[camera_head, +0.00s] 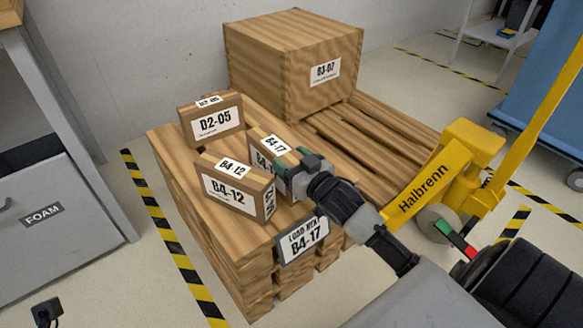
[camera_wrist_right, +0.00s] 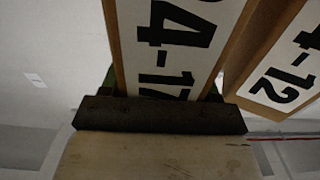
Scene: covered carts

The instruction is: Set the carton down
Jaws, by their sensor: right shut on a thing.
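The carton B4-17 (camera_head: 262,142) is a brown box with white labels, over the wooden stack (camera_head: 262,244). My right gripper (camera_head: 296,174) is shut on its right end. In the right wrist view the carton (camera_wrist_right: 176,40) rises from the jaws with its label upside down. Whether its underside touches the stack is hidden. Carton B4-12 (camera_head: 236,184) stands on the stack in front and to the left of it. It also shows in the right wrist view (camera_wrist_right: 283,75). Carton D2-05 (camera_head: 212,124) stands behind, to the left.
A sign reading B4-17 (camera_head: 302,240) hangs on the stack's near side. A large crate B3-07 (camera_head: 290,75) sits on a pallet (camera_head: 385,130) behind. A yellow pallet jack (camera_head: 440,180) stands at right, a grey FOAM cabinet (camera_head: 55,190) at left. The stack's left edge is bare.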

